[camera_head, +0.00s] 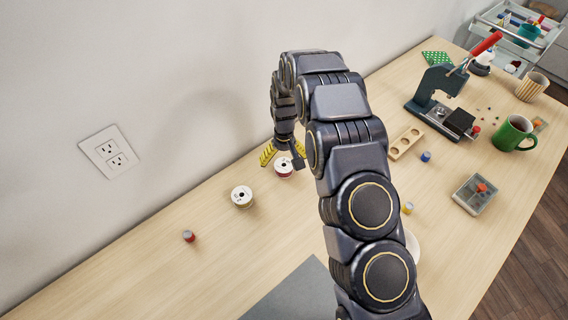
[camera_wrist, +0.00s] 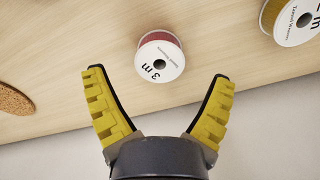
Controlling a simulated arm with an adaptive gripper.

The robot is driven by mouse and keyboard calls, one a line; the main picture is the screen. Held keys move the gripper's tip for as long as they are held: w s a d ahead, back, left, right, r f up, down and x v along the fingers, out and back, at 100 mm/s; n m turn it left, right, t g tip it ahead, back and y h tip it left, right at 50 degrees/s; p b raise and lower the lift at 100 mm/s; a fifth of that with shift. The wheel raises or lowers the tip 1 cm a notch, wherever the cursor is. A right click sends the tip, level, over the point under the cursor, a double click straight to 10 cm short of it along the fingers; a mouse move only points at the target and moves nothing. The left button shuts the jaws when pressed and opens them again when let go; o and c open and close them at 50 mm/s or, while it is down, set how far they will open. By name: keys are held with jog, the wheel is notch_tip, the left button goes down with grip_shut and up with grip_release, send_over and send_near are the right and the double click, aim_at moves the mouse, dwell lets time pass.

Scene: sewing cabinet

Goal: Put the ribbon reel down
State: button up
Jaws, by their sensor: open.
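A ribbon reel (camera_wrist: 160,60) with a white face marked "3 m" and reddish ribbon lies flat on the table, just ahead of my fingertips in the wrist view. The same reel (camera_head: 284,167) shows beside my gripper in the head view. My gripper (camera_wrist: 160,82) is open, with its yellow ridged fingers spread wide and nothing between the pads. In the head view my gripper (camera_head: 284,158) is low near the wall, partly hidden by my own arm. A second white-faced reel (camera_head: 242,196) with yellowish ribbon stands apart; it also shows at the wrist view's upper right (camera_wrist: 296,20).
A small red-sided spool (camera_head: 188,236) lies to the left. A press with a red handle (camera_head: 440,95), a green mug (camera_head: 514,134), a wooden block with holes (camera_head: 405,143) and a grey tray (camera_head: 475,194) stand right of my arm. The wall is close behind.

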notch_tip(320, 180, up, 9)
jog(key=s+d+r+m, duration=0.2)
jog(key=s+d+r, duration=0.6)
jog(key=s+r, duration=0.45)
jog(key=s+d+r+m, duration=0.1)
jog(key=s+d+r, duration=0.1)
jog(key=s, duration=0.9)
jog(key=s+d+r+g, duration=0.1)
jog(key=s+d+r, duration=0.2)
jog(key=s, duration=0.8)
jog(key=shift+d+r+m+g, duration=0.3)
jog(key=shift+d+m, duration=0.1)
jog(key=shift+d, duration=0.15)
